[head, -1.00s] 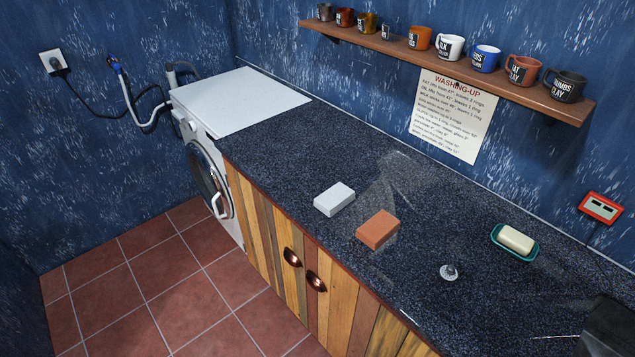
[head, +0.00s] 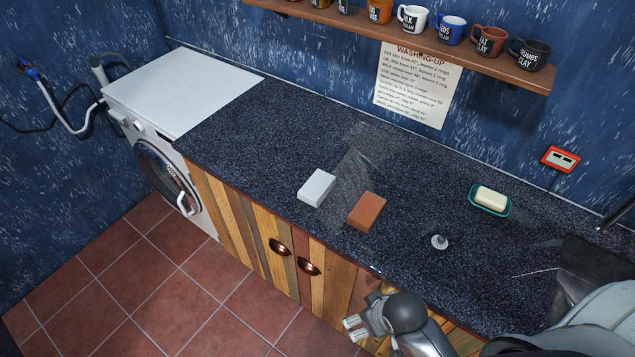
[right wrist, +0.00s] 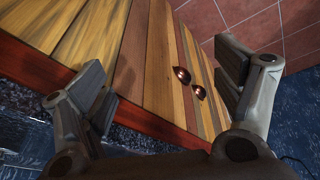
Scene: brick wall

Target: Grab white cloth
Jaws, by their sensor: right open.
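A white, block-shaped piece (head: 317,187), the only thing like a white cloth here, lies flat on the dark speckled counter (head: 250,150) near its front edge. It looks like a folded cloth or a sponge; I cannot tell which. An orange-brown block (head: 367,211) lies just to its right. My right gripper (head: 353,328) is in front of the counter, low in the head view, apart from the white piece. In the right wrist view my right gripper (right wrist: 165,80) is open and empty, with the wooden cupboard doors (right wrist: 150,60) beyond it. My left gripper is not in view.
A soap dish (head: 490,209) with soap and a small metal knob (head: 439,242) are on the counter's right part. A mug shelf (head: 450,62) hangs above. A white washing machine (head: 185,90) stands at the left. The counter's left part is clear.

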